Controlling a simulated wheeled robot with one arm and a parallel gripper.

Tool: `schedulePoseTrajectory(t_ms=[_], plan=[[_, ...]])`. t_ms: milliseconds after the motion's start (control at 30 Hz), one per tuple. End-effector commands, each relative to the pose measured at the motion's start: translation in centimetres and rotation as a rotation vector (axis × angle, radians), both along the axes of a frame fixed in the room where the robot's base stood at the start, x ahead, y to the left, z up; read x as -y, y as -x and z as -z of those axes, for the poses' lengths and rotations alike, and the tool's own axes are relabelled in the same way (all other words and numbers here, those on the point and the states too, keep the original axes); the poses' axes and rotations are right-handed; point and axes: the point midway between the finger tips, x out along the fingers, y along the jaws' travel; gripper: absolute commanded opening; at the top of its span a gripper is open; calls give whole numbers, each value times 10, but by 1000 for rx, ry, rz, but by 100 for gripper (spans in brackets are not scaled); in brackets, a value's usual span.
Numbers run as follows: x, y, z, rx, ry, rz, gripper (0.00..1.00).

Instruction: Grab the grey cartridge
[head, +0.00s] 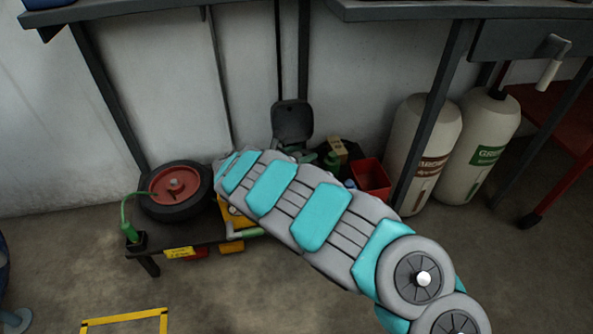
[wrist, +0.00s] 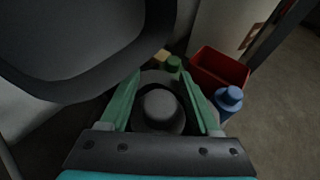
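In the wrist view, the grey cartridge (wrist: 160,108) shows as a rounded grey top between the two green fingers of my gripper (wrist: 160,77). The fingers are spread, one on each side of it, with dark gaps beside the rounded top. I cannot tell whether either fingertip touches it. Its lower part is hidden. In the head view my arm covers the cartridge and most of my gripper.
A raised dark lid (head: 292,122) stands close by and fills the wrist view's upper left. A red bin (head: 370,179), a green bottle (wrist: 174,65) and a blue bottle (wrist: 229,99) are beside the gripper. Gas cylinders (head: 422,150) stand right; a wheel (head: 176,188) lies left.

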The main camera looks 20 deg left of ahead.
Motion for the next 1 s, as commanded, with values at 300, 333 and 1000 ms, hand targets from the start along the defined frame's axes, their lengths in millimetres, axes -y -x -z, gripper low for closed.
schedulePoseTrajectory(t_ms=[300, 333, 1000], plan=[[0, 0, 0, 0, 0, 0, 26], [0, 0, 0, 0, 0, 0, 23], [0, 0, 0, 0, 1, 0, 0]])
